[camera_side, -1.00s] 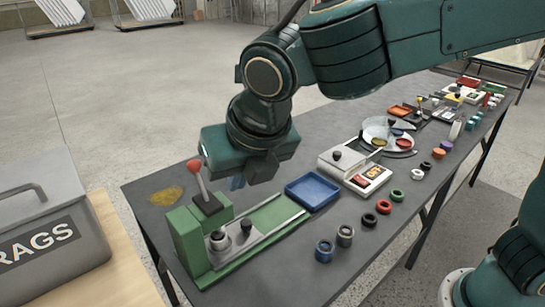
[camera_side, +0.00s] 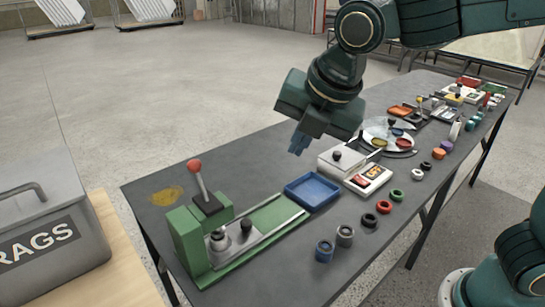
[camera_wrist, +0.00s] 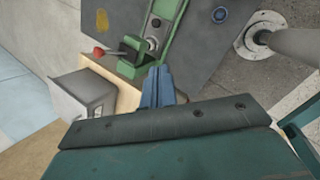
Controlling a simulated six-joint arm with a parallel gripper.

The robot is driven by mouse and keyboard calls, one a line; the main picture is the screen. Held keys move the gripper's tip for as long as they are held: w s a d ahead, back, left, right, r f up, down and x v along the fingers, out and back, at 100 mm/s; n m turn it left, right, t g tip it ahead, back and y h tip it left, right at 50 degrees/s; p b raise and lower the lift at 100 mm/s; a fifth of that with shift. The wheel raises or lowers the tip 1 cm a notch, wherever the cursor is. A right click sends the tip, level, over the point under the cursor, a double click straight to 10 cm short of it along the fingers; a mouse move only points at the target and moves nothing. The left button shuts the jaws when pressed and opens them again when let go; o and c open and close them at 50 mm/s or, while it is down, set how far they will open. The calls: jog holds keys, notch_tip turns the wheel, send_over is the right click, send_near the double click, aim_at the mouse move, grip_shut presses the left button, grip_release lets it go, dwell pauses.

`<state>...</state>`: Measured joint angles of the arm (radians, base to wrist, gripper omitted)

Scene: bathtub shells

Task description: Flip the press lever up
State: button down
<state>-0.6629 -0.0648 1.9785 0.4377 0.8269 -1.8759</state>
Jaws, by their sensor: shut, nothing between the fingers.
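The press lever is a grey rod with a red knob (camera_side: 195,166); it stands nearly upright, leaning slightly left, on the green press (camera_side: 188,240) at the table's near left. The knob also shows in the wrist view (camera_wrist: 99,52), beside the green press body (camera_wrist: 137,58). My gripper (camera_side: 297,146) is above the table, up and to the right of the lever and well apart from it. Its blue fingers are together and hold nothing; they also show in the wrist view (camera_wrist: 158,84).
A blue tray (camera_side: 312,205) lies right of the press rail. A white device (camera_side: 355,172), a round plate and several coloured rings line the table (camera_side: 240,172) further right. A grey RAGS bin (camera_side: 45,225) stands at the left. The table's back left is clear.

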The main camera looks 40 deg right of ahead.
jog(key=s+d+m, duration=0.3)
jog(key=d+m, duration=0.4)
jog(key=shift+s+d+r, duration=0.2)
jog(key=shift+s+r, duration=0.15)
jog(key=shift+d+m, duration=0.1)
jog(key=shift+m, duration=0.2)
jog(key=s+d+f+m, duration=0.3)
jog(key=s+d+m, duration=0.5)
jog(key=s+m, duration=0.4)
jog(key=m, duration=0.5)
jog(key=shift+s+d+f, duration=0.25)
jog(key=shift+s+d, duration=0.05)
jog(key=shift+s, duration=0.1)
